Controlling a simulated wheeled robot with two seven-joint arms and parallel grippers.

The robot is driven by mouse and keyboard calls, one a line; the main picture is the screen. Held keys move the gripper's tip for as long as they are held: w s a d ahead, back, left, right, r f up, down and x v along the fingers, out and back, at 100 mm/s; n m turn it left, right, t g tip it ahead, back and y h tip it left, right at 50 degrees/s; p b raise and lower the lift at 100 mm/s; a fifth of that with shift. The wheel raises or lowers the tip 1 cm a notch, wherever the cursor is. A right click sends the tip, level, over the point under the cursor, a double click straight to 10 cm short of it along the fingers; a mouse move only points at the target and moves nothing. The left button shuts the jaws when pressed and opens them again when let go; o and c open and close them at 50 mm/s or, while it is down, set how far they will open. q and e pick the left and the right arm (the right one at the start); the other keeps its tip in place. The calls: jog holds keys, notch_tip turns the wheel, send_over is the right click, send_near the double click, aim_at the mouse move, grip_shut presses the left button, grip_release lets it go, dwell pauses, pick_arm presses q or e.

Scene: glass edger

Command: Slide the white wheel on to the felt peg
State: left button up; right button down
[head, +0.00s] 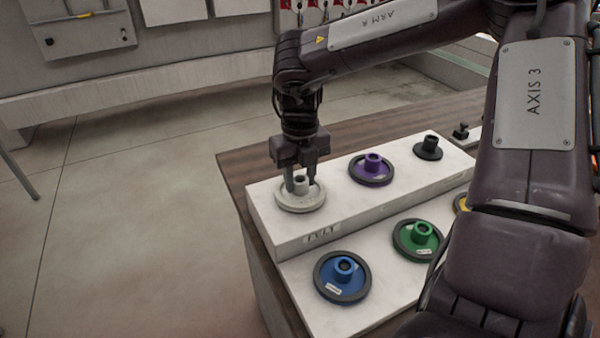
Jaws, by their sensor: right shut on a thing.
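The white wheel (300,203), a pale disc with a raised hub, is at the left end of the raised back step of the rack (283,238). My right gripper (300,184) points down over it, with its fingers shut on the hub. The wheel looks level and at or very near the step's top. A label (321,236) on the step's front face below it seems to read FELT. The felt peg itself is hidden by the wheel and fingers, so I cannot tell how far the wheel is on it. My left gripper is out of view.
A purple wheel (371,169) and a black wheel (428,149) sit to the right on the same step. Blue (342,277), green (418,240) and partly hidden yellow (461,203) wheels sit on the lower step. My right arm covers the right side. The floor at left is clear.

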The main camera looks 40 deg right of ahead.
jog(key=shift+f, duration=0.25)
jog(key=c, duration=0.9)
grip_release()
jog(key=shift+r, duration=0.1)
notch_tip(320, 180, up, 8)
jog(key=shift+f+b, duration=0.1)
jog(key=shift+b, duration=0.35)
